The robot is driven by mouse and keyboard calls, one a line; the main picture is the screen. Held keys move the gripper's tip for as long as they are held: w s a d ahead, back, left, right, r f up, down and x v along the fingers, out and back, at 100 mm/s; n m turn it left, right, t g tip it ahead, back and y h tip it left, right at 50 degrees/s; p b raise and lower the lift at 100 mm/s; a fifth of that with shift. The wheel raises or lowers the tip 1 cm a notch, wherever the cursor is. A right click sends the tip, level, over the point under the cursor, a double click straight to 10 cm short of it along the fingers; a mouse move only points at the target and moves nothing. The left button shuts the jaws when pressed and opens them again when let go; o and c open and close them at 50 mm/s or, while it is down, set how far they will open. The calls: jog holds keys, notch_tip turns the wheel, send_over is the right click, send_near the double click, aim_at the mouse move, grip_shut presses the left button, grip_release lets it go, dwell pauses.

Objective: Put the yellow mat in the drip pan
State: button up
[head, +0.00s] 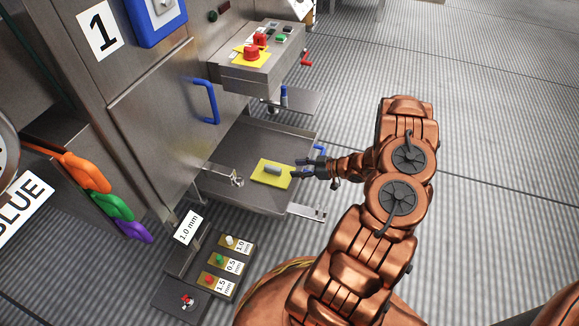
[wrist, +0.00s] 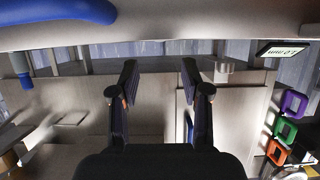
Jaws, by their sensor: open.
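The yellow mat (head: 259,180) lies flat, with a small grey cylindrical piece on it, on a flat metal surface under the machine in the head view. This surface looks like a metal pan (head: 246,142), but I cannot tell for sure that it is the drip pan. My gripper (head: 297,168) is at the mat's right edge, pointing left. I cannot tell whether it touches the mat. In the wrist view my gripper (wrist: 160,76) has its two fingers spread, with nothing held between them. I cannot make out the mat in the wrist view.
A control box (head: 258,75) with a red button on a yellow plate overhangs above. A blue door handle (head: 207,101) sticks out to the left. A rack of labelled pieces (head: 219,262) stands below left. Orange, green and purple handles (head: 105,196) hang at the left. Floor to the right is clear.

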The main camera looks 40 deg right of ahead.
jog(key=shift+s+d+r, duration=0.15)
jog(key=shift+s, duration=0.05)
jog(key=w+d+r+m+g+h, duration=0.1)
jog(key=w+d+r+g+h, duration=0.2)
jog(key=w+d+r+h, duration=0.45)
jog(key=s+a+r+m+g+h, duration=0.1)
jog(key=s+r+m+g+h, duration=0.15)
jog(key=r, duration=0.45)
jog(key=s+a+r+m+g+h, duration=0.1)
jog(key=s+r+g+h, duration=0.15)
jog(key=r, duration=0.45)
jog(key=s+a+r+g+y, duration=0.2)
jog(key=s+a+r, duration=0.1)
jog(key=s+a, duration=0.8)
jog(key=s+a+r+m+g+y, duration=0.1)
jog(key=s+a+r, duration=0.3)
jog(key=s+a, duration=0.7)
jog(key=s+a+r+g+y, duration=0.2)
jog(key=s+a+r+g, duration=0.1)
jog(key=s+a, duration=0.8)
jog(key=a+g, duration=0.1)
jog(key=a, duration=0.3)
jog(key=shift+s+r+y, duration=0.2)
jog(key=shift+r+y, duration=0.15)
jog(key=shift+r+m, duration=0.15)
jog(key=shift+m, duration=0.1)
